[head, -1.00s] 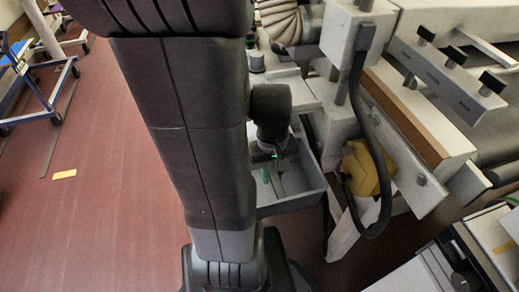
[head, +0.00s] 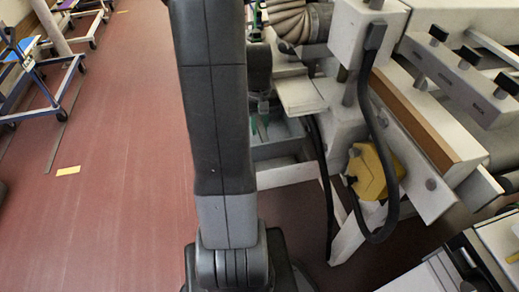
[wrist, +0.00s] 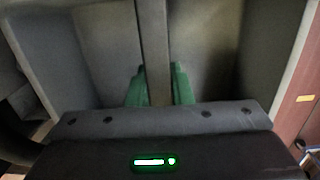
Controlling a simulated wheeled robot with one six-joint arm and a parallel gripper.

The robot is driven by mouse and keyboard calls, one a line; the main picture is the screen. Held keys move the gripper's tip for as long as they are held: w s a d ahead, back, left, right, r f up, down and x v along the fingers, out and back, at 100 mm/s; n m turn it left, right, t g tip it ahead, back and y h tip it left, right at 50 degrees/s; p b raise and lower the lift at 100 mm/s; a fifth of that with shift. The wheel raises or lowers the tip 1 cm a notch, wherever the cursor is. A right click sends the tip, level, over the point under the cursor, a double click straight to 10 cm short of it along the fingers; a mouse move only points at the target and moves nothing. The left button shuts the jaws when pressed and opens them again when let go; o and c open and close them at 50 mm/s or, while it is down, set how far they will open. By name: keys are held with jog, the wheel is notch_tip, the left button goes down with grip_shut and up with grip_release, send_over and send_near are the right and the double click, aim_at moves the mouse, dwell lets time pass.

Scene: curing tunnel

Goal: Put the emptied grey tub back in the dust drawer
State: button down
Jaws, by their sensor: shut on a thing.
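The grey tub (head: 285,148) is at the machine's side in the head view, just right of my arm, under a pale ledge. In the wrist view its interior (wrist: 100,60) looks empty, with a bar-like handle (wrist: 153,35) across the middle. My gripper (wrist: 158,88) is shut on this handle, one green finger on each side. My arm hides the tub's left part in the head view. A pale frame (head: 286,174) shows just below the tub; I cannot tell if it is the dust drawer or whether the tub rests on it.
A black hose (head: 374,140) loops down beside a yellow box (head: 371,172) to the right of the tub. A ribbed duct (head: 290,20) is above.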

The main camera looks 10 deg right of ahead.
notch_tip(320, 180, down, 10)
jog(key=shift+s+f+b, duration=0.1)
jog(key=shift+f+b, duration=0.1)
jog(key=shift+b, duration=0.85)
jog(key=shift+f, duration=0.15)
jog(key=c, duration=1.3)
grip_release()
jog(key=r+p, duration=0.1)
jog(key=r, duration=0.3)
jog(key=r+p, duration=0.1)
jog(key=r, duration=0.3)
jog(key=w+r, duration=0.1)
jog(key=r, duration=0.3)
jog(key=shift+r+p, duration=0.15)
jog(key=shift+p, duration=0.25)
jog(key=shift+o, duration=0.2)
